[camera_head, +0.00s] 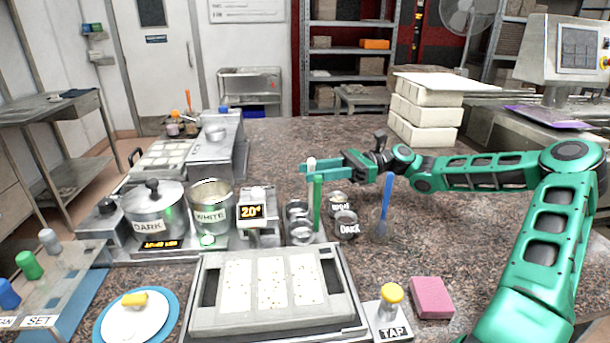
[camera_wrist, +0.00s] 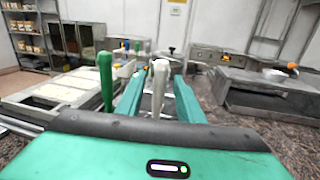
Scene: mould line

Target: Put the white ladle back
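The white ladle's handle (camera_head: 311,163) stands upright at the ladle holder, its lower part hidden by my gripper and the green ladle. In the wrist view the white handle (camera_wrist: 160,82) stands between my fingers, with narrow gaps showing at its sides. My gripper (camera_head: 318,168) reaches in level from the right and looks open around the handle. The green ladle (camera_head: 318,200) stands upright just in front, and it also shows left of my fingers in the wrist view (camera_wrist: 105,80). The holder cups (camera_head: 299,231) are below. The ladle's bowl is hidden.
The WHITE pot (camera_head: 211,215) and lidded DARK pot (camera_head: 155,222) stand left, beside the scale (camera_head: 257,225). A blue spatula (camera_head: 385,205) stands close right, by the jar marked DARK (camera_head: 346,225). The mould tray (camera_head: 205,325) lies in front.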

